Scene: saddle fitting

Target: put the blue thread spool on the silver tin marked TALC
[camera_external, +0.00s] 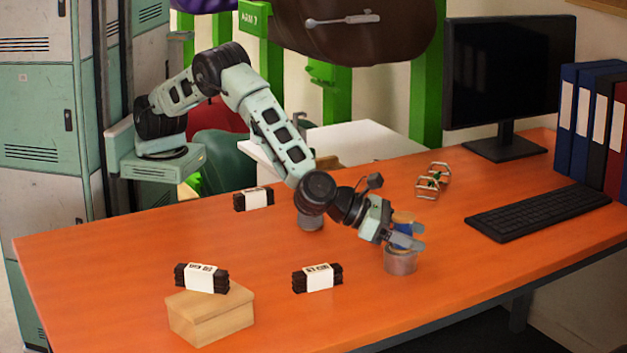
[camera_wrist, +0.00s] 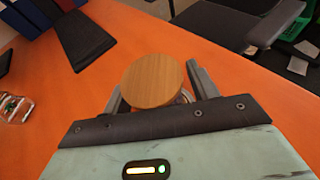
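The blue thread spool (camera_external: 402,228) has pale wooden ends and stands upright directly above a silver tin (camera_external: 400,264). It appears to rest on the tin's top, though the fingers partly cover the contact. My gripper (camera_external: 415,236) is around the spool at a low height. In the wrist view, the spool's round wooden end (camera_wrist: 152,80) lies between my two fingers (camera_wrist: 155,88), which look spread wider than it, with a narrow gap on the right. A second silver tin (camera_external: 311,222) stands behind my arm, partly hidden. No TALC marking is readable on either tin.
Banded dark bundles lie on the orange table (camera_external: 450,290): one at the back (camera_external: 253,199), one at the front (camera_external: 317,278), and one (camera_external: 202,278) on a cardboard box (camera_external: 212,315). A metal-framed object (camera_external: 432,180), keyboard (camera_external: 538,209) and monitor (camera_external: 508,85) are farther right.

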